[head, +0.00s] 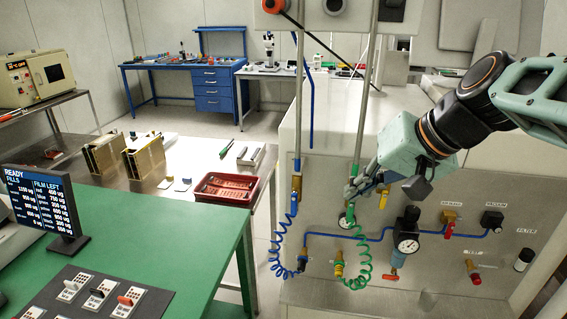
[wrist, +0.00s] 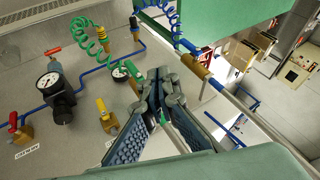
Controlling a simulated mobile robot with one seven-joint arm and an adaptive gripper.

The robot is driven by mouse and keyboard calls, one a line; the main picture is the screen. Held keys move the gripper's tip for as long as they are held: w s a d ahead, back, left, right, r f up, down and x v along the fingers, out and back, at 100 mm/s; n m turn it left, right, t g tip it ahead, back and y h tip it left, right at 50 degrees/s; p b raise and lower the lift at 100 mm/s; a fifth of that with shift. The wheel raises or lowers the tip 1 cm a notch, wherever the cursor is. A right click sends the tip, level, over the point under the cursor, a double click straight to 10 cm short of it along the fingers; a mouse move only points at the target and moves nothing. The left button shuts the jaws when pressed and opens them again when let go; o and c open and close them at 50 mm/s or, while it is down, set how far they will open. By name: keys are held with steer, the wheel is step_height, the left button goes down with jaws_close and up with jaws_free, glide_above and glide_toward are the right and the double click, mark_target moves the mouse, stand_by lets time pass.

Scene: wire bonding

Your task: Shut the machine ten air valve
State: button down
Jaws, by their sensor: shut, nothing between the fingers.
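The wall panel (head: 330,275) carries several air valves, and I cannot read which label says machine ten. A yellow-handled valve (head: 384,198) sits just right of my gripper (head: 350,192); in the wrist view this valve (wrist: 104,114) stands left of the fingers, its handle pointing away from its label. A red-handled valve (head: 449,224) is further right. My gripper is shut and empty, close to the panel by a small gauge (head: 345,222); the wrist view shows its fingertips together (wrist: 161,76).
A pressure regulator with gauge (head: 407,240) and blue piping lies right of the gripper. Green (head: 358,277) and blue (head: 284,245) coiled hoses hang below. Vertical pipes rise beside the gripper. A green table (head: 170,235) with a display stands at left.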

mark_target(294, 204)
steer(key=w+a+f+p, duration=0.1)
steer(key=w+a+f, duration=0.4)
steer(key=a+f, duration=0.2)
steer(key=shift+w+a+f, duration=0.25)
steer(key=shift+w+f, duration=0.15)
steer(key=shift+f, duration=0.15)
steer(key=shift+a+f+b, duration=0.1)
steer(key=shift+f+b, duration=0.1)
steer(key=shift+b, duration=0.3)
steer(key=shift+r+y+b, duration=0.1)
steer(key=shift+y+b, duration=0.2)
